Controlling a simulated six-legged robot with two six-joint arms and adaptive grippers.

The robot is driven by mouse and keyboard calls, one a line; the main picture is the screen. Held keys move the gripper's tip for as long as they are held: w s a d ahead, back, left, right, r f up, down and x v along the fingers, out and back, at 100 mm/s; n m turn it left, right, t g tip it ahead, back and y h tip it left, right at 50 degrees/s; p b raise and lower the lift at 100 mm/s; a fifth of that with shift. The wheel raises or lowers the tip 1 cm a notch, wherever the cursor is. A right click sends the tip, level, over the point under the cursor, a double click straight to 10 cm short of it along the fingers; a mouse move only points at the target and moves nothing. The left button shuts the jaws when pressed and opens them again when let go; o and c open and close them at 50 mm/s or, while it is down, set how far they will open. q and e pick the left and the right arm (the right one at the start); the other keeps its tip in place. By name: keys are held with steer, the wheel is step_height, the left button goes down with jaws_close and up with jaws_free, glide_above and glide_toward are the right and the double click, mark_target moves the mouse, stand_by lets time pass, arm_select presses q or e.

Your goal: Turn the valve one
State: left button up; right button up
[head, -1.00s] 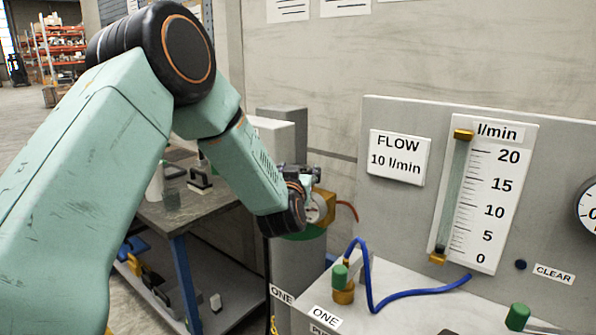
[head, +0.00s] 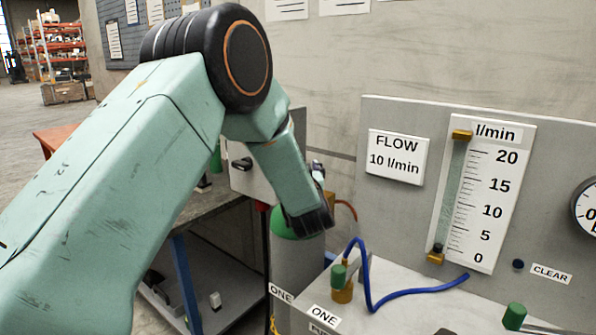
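A green knob on a brass valve body (head: 341,284) stands on the pale bench behind a label reading ONE (head: 324,315). A grey gas cylinder with a green shoulder (head: 297,262) stands left of the bench, by another ONE label (head: 281,293). My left arm reaches in from the left. Its wrist (head: 312,218) is in front of the cylinder's top and hides most of the fittings there. A small metallic part (head: 317,172) shows just above the wrist. My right gripper is out of view.
A blue hose (head: 415,292) runs from the valve across the bench. The panel carries a flow tube (head: 454,195) with its float near zero, and a FLOW 10 l/min sign (head: 397,157). A second green knob (head: 515,316) is at the right. A workbench (head: 200,205) stands behind my arm.

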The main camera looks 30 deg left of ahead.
arm_select(q)
steer(key=shift+o, duration=1.3)
steer(key=shift+f, duration=0.15)
steer(key=shift+s+f, duration=0.1)
steer(key=shift+s+d, duration=0.2)
steer(key=v, duration=1.1)
steer(key=shift+s, duration=0.15)
steer(key=shift+d, duration=0.1)
